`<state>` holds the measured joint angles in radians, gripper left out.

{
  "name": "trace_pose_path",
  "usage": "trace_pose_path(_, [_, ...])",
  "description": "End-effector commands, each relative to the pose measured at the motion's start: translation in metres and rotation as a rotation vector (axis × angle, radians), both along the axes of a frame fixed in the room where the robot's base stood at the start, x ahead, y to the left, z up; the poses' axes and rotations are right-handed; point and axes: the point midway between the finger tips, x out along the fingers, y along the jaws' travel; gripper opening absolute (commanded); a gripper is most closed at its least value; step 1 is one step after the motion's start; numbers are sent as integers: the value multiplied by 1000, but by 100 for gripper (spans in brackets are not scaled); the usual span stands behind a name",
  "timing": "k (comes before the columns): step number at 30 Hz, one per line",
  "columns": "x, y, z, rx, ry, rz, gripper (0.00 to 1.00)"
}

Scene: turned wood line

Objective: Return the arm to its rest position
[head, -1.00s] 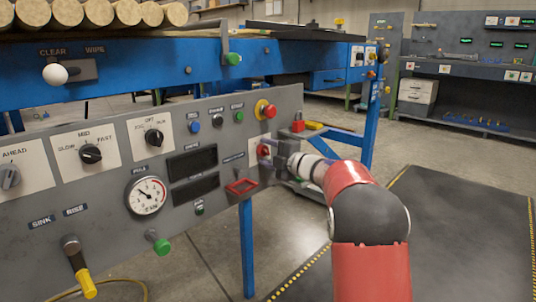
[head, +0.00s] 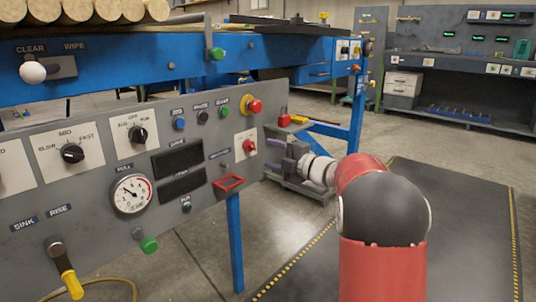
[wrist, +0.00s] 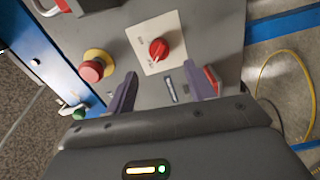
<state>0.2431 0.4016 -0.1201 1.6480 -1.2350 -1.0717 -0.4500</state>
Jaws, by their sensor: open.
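My red and grey arm reaches from the lower right toward the grey control panel in the head view. My gripper (head: 275,154) is just right of the panel's right part, near a red rotary knob (head: 249,146) on a white plate. In the wrist view my gripper (wrist: 165,88) has its two purple-grey fingers spread apart with nothing between them. The red knob (wrist: 159,49) lies beyond the fingertips and clear of them. The red mushroom button (wrist: 92,70) on a yellow ring is left of the left finger.
The control panel (head: 95,190) carries dials, a gauge (head: 131,194) and a hinged red frame (head: 229,183). A blue table frame (head: 120,70) with logs (head: 110,10) stands above it. A dark floor mat (head: 460,230) lies at right. A grey workbench (head: 455,80) stands behind.

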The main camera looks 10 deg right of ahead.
Motion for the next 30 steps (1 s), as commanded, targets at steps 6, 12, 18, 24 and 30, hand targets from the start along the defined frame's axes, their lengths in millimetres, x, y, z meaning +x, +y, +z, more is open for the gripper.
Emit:
trace_pose_path(6, [-15,-8,40,108,43,-208,54])
trace_pose_path(12, [-84,-30,64,401,233,-599,54])
trace_pose_path(18, [-197,-30,22,720,555,-920,54])
trace_pose_path(24, [-309,-1,-44,929,903,-1119,54])
trace_pose_path(30, [-387,29,-89,1017,1162,-1220,54])
